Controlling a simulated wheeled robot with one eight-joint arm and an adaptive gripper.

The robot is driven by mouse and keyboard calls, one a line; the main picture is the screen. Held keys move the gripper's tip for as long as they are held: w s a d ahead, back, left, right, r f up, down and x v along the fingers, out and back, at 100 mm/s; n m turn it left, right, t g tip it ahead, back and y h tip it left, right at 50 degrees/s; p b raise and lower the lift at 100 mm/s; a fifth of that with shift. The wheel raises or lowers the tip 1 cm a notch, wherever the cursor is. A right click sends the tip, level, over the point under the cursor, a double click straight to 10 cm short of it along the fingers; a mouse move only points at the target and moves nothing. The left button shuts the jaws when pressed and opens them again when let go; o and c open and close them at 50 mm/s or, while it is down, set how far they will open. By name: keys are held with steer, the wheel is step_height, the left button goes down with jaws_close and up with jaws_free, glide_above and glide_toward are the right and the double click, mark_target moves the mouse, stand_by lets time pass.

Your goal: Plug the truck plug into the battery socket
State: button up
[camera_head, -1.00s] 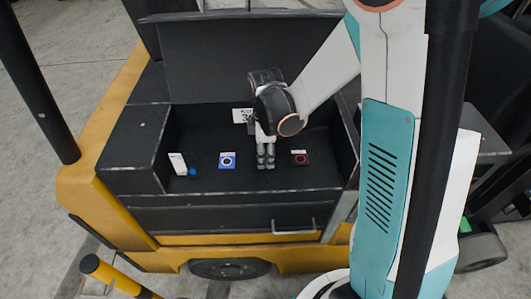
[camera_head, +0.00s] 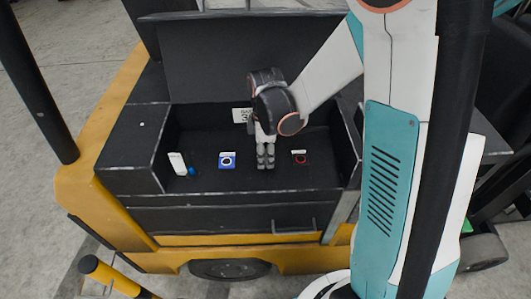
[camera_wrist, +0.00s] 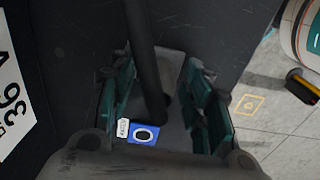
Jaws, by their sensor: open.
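In the head view, a blue square with a dark ring and a white tag (camera_head: 227,160) sits in the open black compartment, and a dark piece with a red ring (camera_head: 299,158) sits to its right. I cannot tell which is the battery socket. My gripper (camera_head: 265,163) points down between them, open. In the wrist view, a thick black rod-like part (camera_wrist: 146,60) runs down between the open teal-padded fingers (camera_wrist: 162,105); I cannot tell whether it is the truck plug or its cable. The blue square (camera_wrist: 143,134) shows there too, low between the fingers.
A white block (camera_head: 177,163) with a blue knob (camera_head: 193,171) stands at the compartment's left. A white label (camera_head: 242,115) is on its back wall. The compartment's walls surround my gripper. A drawer-like front with a handle (camera_head: 294,228) lies below.

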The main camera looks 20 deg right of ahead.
jaws_close()
steer(key=shift+r, duration=0.2)
steer(key=shift+r+p, duration=1.9)
steer(key=shift+r, duration=0.95)
steer(key=shift+r+p, duration=1.9)
steer(key=shift+r, duration=1.1)
